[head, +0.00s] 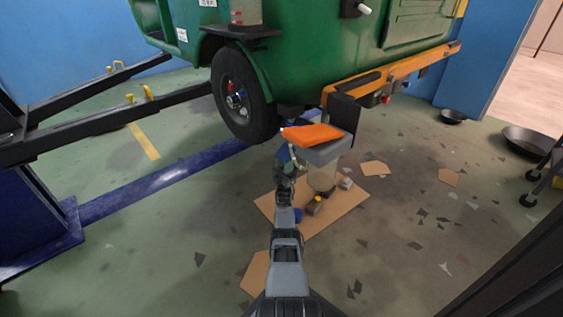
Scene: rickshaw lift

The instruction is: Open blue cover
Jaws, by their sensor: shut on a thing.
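My gripper (286,160) is at the far end of my arm, beneath the rear of the green rickshaw (300,60) and just right of its wheel. A small dark blue patch (283,154) shows at the gripper's end. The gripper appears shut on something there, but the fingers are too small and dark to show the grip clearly. I cannot tell for certain whether that patch is the blue cover. Another blue piece (298,215) shows low beside my arm, over the cardboard. The wheel (242,92) has small blue and red parts at its hub.
An orange cloth (312,134) lies on a grey tray (328,152) above a clear container (322,180), close right of my gripper. Cardboard (340,212) lies below. Black lift arms (120,120) reach in from the left. Dark pans (530,142) stand at right. The right-hand floor has scattered scraps.

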